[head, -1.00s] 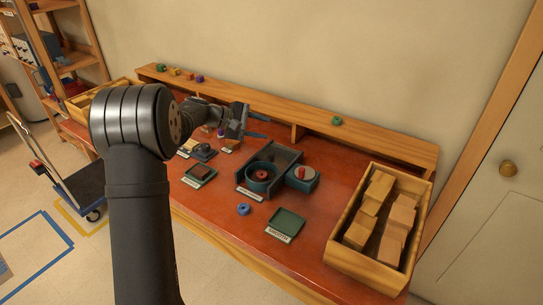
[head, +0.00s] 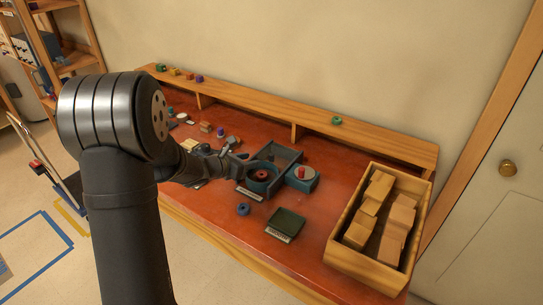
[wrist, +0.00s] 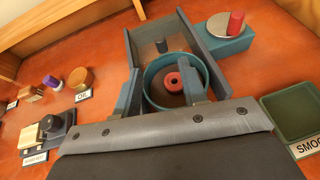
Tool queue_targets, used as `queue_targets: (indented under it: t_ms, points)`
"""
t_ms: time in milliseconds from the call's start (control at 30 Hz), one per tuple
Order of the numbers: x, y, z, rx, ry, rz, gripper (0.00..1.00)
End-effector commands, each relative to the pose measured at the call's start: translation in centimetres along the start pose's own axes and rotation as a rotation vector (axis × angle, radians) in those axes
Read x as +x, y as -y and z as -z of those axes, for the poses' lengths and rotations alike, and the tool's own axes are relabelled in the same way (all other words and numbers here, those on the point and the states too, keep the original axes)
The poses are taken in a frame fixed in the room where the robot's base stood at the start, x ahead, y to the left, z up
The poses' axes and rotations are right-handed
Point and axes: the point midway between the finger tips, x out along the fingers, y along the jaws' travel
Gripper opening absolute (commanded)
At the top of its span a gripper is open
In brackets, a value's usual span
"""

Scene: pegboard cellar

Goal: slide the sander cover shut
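The teal sander (head: 262,190) stands on the red bench; its round bowl (wrist: 150,85) with a red disc inside shows from above. Behind the bowl, between two side walls, is a dark see-through panel (head: 284,155) that looks like the cover, with a dark knob (wrist: 160,46) in the wrist view. The bowl looks uncovered. My gripper (head: 241,159) is at the sander's left side. In the wrist view my gripper (wrist: 163,88) has its fingers apart over the near part of the bowl, with nothing between them that I can see held. Contact cannot be told.
A teal block with a pale disc and red knob (head: 304,173) adjoins the sander on the right. A blue ring (head: 243,209) and a green tray (head: 287,220) lie in front. A wooden crate of blocks (head: 337,250) stands at right. Small labelled items (wrist: 55,128) sit left.

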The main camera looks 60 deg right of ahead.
Motion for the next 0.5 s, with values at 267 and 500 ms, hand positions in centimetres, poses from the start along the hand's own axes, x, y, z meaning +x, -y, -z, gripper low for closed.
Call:
queue_targets:
  t_ms: [267, 500]
  points:
    - [6.3, 0.1, 0.1, 0.002, 0.0, 0.003, 0.39]
    - [10.4, 0.1, 0.0, 0.003, 0.001, 0.002, 0.39]
